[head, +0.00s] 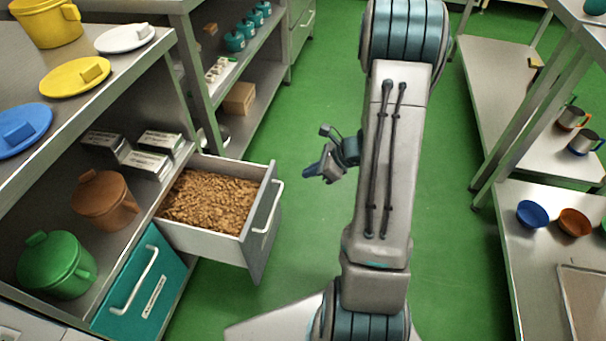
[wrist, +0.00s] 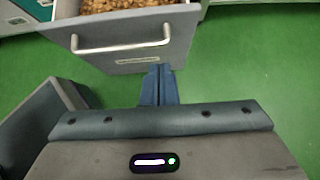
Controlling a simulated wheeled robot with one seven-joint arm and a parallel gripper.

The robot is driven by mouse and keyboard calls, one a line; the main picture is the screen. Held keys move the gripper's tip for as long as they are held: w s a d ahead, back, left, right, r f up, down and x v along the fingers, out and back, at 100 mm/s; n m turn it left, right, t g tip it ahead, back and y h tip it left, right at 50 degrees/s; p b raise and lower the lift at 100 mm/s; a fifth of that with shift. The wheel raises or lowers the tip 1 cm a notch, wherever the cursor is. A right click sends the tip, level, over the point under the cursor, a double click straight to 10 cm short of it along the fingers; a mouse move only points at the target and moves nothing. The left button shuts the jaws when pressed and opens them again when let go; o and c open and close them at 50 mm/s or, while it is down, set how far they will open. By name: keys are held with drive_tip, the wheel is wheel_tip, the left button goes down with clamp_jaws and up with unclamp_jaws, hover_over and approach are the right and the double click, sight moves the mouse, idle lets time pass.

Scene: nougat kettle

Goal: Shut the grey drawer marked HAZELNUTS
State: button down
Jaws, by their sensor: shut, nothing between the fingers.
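The grey drawer (head: 259,225) stands pulled out from the left counter, filled with brown nuts. Its bar handle (head: 268,207) is on the front panel. In the wrist view the drawer front (wrist: 150,55) faces me, with a handle (wrist: 121,45) and a small label (wrist: 137,61) too small to read. My gripper (head: 311,172) is to the right of the drawer front in the head view, apart from it.
A teal drawer (head: 137,287) sits closed beside the grey one. A green pot (head: 57,265), a brown pot (head: 103,199) and boxes (head: 149,165) stand on the shelf above. Green floor (head: 310,240) is open between the counters. A bench with bowls (head: 533,213) is at the right.

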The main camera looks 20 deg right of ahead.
drive_tip(key=b+x, duration=0.2)
drive_tip(key=x, duration=0.5)
drive_tip(key=shift+w+a+f+b, duration=0.1)
drive_tip(key=shift+a+f+b, duration=0.1)
drive_tip(key=shift+f+b, duration=0.2)
drive_tip(key=w+a, duration=0.2)
drive_tip(key=shift+a+r+b, duration=0.1)
drive_tip(key=shift+a+b, duration=0.25)
drive_tip(key=shift+a, duration=0.05)
drive_tip(key=shift+w+a, duration=0.25)
drive_tip(key=shift+a, duration=0.05)
